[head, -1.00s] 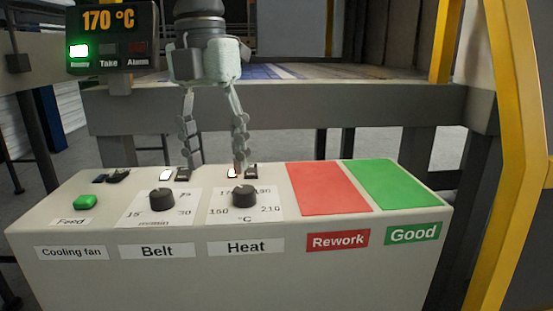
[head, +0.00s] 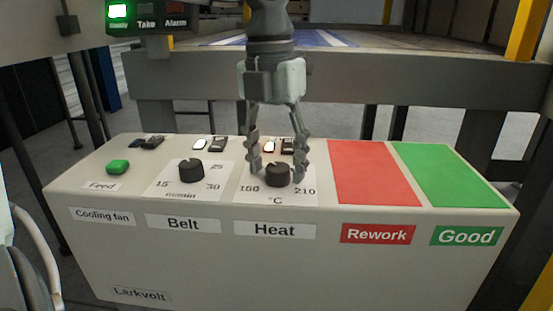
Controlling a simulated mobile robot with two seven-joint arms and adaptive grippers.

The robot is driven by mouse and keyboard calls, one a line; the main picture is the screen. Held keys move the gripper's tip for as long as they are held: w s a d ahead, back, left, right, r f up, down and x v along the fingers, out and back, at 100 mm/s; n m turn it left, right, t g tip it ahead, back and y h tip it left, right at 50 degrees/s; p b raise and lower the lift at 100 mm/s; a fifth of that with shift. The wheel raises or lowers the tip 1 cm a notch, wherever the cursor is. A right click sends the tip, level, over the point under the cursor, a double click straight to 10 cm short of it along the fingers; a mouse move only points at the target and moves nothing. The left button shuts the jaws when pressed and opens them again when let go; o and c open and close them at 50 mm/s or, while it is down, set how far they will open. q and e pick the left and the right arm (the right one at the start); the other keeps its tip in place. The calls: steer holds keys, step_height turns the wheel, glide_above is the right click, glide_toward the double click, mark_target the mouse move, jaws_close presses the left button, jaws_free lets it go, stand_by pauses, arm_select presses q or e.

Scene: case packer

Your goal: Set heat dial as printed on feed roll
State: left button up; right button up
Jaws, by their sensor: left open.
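The black heat dial (head: 278,176) stands on its white scale plate above the Heat label (head: 275,230). The 150 and 210 marks and °C show; the upper marks are hidden behind my gripper. My left gripper (head: 278,172) comes down from above with its fingers spread, one on each side of the heat dial. I cannot tell whether the fingers touch it. The dial's pointer is too small to read. The feed roll is not in view. My right gripper is not in view.
The belt dial (head: 191,171) and green feed button (head: 118,167) are to the left. Small switches (head: 209,144) stand behind the dials. Red Rework (head: 373,172) and green Good (head: 449,175) pads lie to the right. A display (head: 147,18) at upper left has its first lamp lit green.

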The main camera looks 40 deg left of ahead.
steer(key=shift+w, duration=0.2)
arm_select(q)
steer(key=shift+c, duration=0.9)
steer(key=c, duration=1)
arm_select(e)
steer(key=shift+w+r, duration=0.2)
